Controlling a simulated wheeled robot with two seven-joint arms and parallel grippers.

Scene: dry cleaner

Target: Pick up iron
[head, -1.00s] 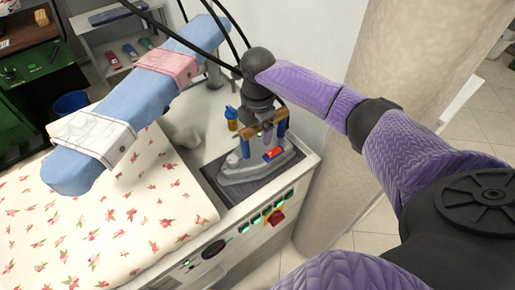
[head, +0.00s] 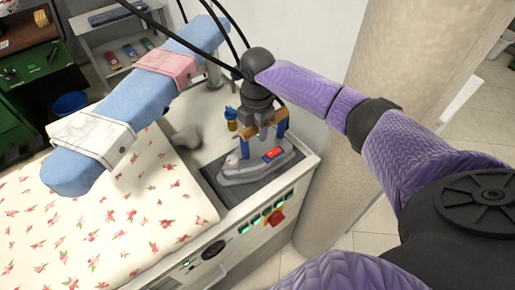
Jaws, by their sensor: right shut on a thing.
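The iron (head: 250,166) is grey with a red patch and an orange-brown handle. It sits on a dark rest pad (head: 262,190) at the right end of the ironing station. My right gripper (head: 262,130) comes down from above with its blue-tipped fingers on either side of the handle, shut on it. The iron's base looks level on or just over the pad; I cannot tell whether there is a gap. My left gripper is not in view.
A flowered ironing surface (head: 110,225) fills the lower left. A blue sleeve board (head: 115,112) with pink and white cloths stands behind it. Black cables hang above the iron. A round pillar (head: 400,75) stands behind my right arm. Buttons line the station's front.

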